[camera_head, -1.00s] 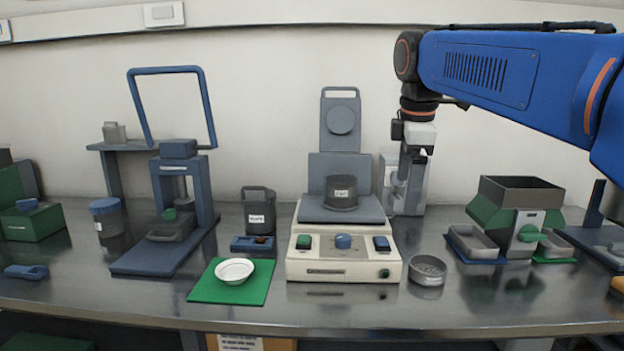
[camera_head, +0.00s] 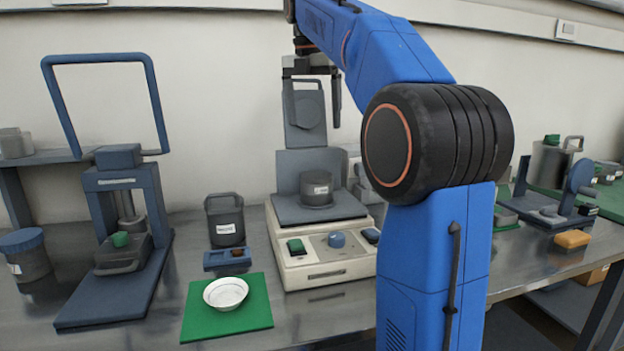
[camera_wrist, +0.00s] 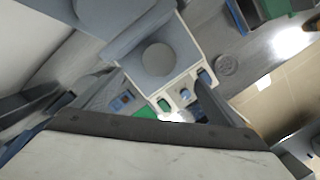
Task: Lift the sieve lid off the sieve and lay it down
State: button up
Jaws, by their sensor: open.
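The sieve (camera_head: 316,190) is a dark grey cylinder with a white label, upright on the grey platform of a cream shaker (camera_head: 325,262). Its top appears closed; I cannot make out a seam between sieve and lid. In the wrist view its round grey top (camera_wrist: 158,58) shows on the platform, apart from my fingers. My gripper (camera_head: 312,108) is open and empty, high above the sieve.
A green mat (camera_head: 250,320) with a white dish (camera_head: 226,293) lies left of the shaker. A labelled dark container (camera_head: 225,220) and a blue tray (camera_head: 227,260) stand behind it. A blue-framed press (camera_head: 120,210) is further left. My arm hides the bench right of the shaker.

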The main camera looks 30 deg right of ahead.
send_over(317, 174)
jog(key=f, duration=0.9)
jog(key=shift+s+a+f, duration=0.25)
jog(key=shift+a, duration=0.1)
jog(key=shift+w+d+f, duration=0.1)
jog(key=shift+f, duration=1.2)
jog(key=shift+w+d+f, duration=0.1)
jog(key=shift+f, duration=1.2)
jog(key=c, duration=1.1)
